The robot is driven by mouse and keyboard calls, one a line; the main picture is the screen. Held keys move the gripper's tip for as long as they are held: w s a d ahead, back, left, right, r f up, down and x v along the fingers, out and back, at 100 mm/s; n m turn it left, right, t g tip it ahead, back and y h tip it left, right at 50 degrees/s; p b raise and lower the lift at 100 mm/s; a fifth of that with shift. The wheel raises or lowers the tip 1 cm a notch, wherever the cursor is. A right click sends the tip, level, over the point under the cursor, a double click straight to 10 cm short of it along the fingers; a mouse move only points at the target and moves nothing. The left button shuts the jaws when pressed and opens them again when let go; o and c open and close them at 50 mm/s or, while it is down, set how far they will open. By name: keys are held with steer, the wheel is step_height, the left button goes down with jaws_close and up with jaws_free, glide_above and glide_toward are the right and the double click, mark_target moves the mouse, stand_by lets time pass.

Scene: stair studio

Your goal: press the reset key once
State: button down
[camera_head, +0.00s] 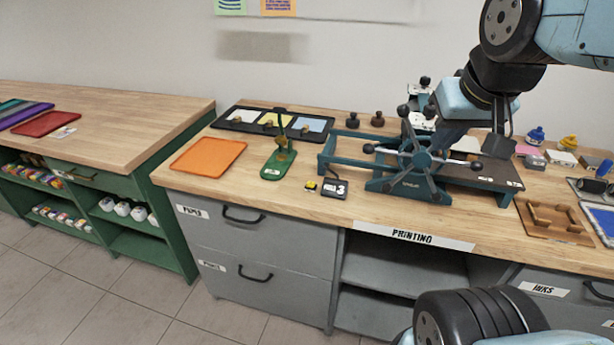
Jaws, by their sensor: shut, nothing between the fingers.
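A small dark counter (334,188) with a white "3" on its face sits on the wooden bench, in front of the left end of the teal press. My gripper (498,128) hangs down at the upper right, above the right part of the press and well to the right of the counter. It is shut and empty. It is apart from the counter and the key.
The teal press (408,170) with its spoked wheel stands between my gripper and the counter. A green stapler-like tool (279,162), an orange tray (208,157) and a black palette (240,122) lie to the left. A brown wooden jig (552,222) lies at right.

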steer(key=shift+a, duration=0.2)
steer(key=n+t+h, duration=0.1)
steer(key=n+h, duration=0.5)
steer(key=n, duration=1.2)
glide_above(309, 185)
step_height(309, 185, down, 16)
steer(key=shift+f, duration=0.15)
steer(key=shift+f, duration=4.3)
steer(key=shift+f, duration=0.1)
steer(key=shift+f, duration=0.3)
